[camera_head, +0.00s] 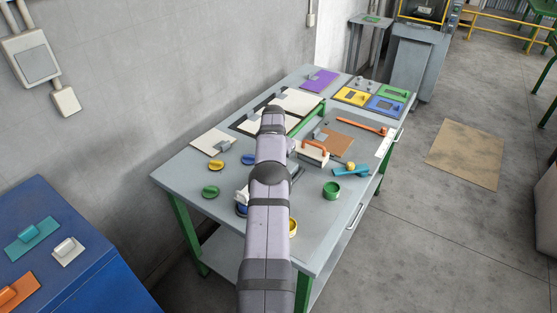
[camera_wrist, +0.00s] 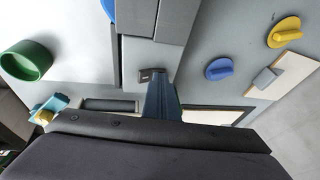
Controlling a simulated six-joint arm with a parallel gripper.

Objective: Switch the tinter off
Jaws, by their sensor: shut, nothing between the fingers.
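In the wrist view my gripper (camera_wrist: 153,78) is shut, with nothing seen between its fingers, above the grey tabletop. In the head view my arm hides it. A dark grey block-like thing (camera_wrist: 175,20) stands just past the fingertips at the top edge of the wrist view, partly cut off. I cannot tell whether it is the tinter, whether they touch, or how any switch is set. Yellow (camera_head: 351,96), green (camera_head: 393,93) and blue (camera_head: 385,105) panels lie at the table's far right; their labels are too small to read.
A blue cabinet (camera_head: 85,250) stands left.

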